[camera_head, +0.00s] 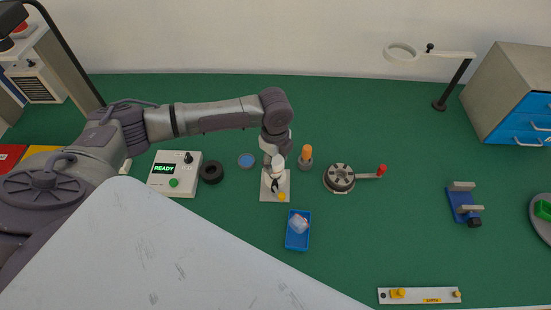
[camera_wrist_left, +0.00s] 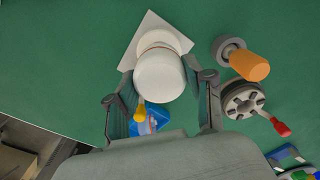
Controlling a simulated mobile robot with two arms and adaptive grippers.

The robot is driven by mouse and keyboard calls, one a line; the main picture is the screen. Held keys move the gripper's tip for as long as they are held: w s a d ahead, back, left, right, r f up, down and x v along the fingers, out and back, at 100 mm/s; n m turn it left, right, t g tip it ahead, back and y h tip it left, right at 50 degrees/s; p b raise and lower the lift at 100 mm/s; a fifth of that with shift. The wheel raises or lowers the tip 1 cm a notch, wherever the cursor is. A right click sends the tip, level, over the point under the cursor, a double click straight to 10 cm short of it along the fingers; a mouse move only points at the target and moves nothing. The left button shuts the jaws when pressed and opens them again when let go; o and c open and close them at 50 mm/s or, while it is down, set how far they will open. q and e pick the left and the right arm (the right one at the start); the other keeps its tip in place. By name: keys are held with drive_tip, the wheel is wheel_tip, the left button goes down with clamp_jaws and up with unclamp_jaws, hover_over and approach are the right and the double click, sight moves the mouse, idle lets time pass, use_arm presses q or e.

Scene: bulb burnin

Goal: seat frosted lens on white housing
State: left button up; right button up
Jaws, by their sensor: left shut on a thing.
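The frosted lens (camera_wrist_left: 160,78) is a smooth white rounded piece between the fingers of my left gripper (camera_wrist_left: 164,88), which is shut on it. In the wrist view it lines up over the white housing (camera_wrist_left: 158,38), a round white body with a thin copper-coloured band. Whether lens and housing touch or have a small gap I cannot tell. The housing stands on a square white plate (camera_wrist_left: 176,37). In the head view my left gripper (camera_head: 275,180) is low over that plate (camera_head: 268,196) and hides most of the housing and lens. My right gripper is not in view.
A blue tray (camera_head: 297,241) with a pale translucent piece is in front. An orange-handled tool (camera_head: 306,156) and a grey round fixture with a red-knobbed crank (camera_head: 339,178) stand to the right. A READY box (camera_head: 174,174) is left.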

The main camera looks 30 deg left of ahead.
sight(275, 160)
use_arm(q)
drive_tip(key=shift+f, duration=0.35)
idle(0.3)
drive_tip(key=o, duration=0.8)
drive_tip(key=shift+o, duration=0.2)
wheel_tip(275, 160, up, 12)
drive_tip(key=shift+s, duration=0.1)
idle(0.3)
